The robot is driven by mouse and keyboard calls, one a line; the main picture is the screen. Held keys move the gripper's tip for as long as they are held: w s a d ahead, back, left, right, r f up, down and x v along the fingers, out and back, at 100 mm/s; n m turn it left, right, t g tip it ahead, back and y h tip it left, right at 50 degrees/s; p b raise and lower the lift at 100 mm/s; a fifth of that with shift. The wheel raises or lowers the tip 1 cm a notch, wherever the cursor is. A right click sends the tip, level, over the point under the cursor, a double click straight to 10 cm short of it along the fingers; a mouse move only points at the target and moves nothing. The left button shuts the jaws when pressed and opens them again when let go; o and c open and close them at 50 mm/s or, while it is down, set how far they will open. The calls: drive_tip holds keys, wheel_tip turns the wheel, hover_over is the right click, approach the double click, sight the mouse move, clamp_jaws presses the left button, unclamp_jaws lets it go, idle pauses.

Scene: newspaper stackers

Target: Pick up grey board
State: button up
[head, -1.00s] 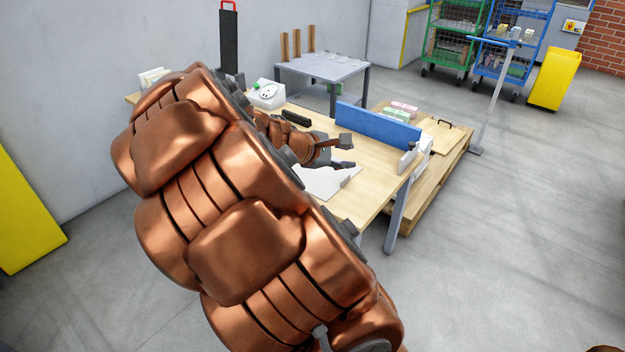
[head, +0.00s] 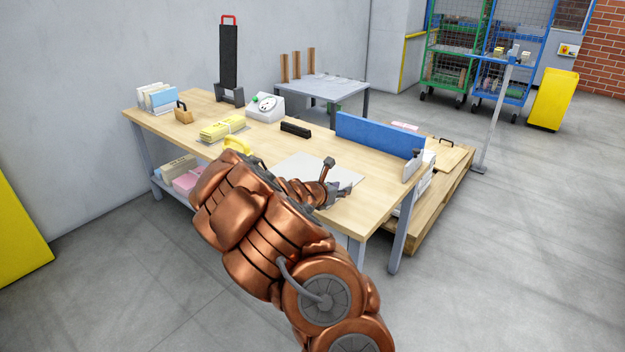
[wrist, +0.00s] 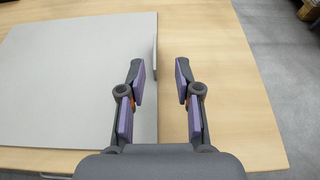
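The grey board (head: 303,168) lies flat on the wooden table. In the wrist view the board (wrist: 75,75) fills the left side, with a small upright tab standing at its right edge. My gripper (head: 337,177) is at the board's right end, near the table's front edge, and partly covers it in the head view. In the wrist view my gripper (wrist: 160,75) is open and empty. Its left finger is over the board's edge and its right finger is over bare wood. I cannot tell how high the fingertips are above the table.
A blue panel (head: 378,133) stands along the table's back right. A black block (head: 295,130), a white device (head: 265,107) and a yellow bundle (head: 222,128) are on the table (head: 370,185). A wooden pallet (head: 432,212) is to the right. Bare wood shows right of the board.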

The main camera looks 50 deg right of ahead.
sight(348, 185)
drive_tip(key=x, duration=0.5)
drive_tip(key=shift+w+b, duration=0.3)
drive_tip(key=shift+d+f, duration=0.25)
drive_tip(key=shift+d, duration=0.3)
clamp_jaws()
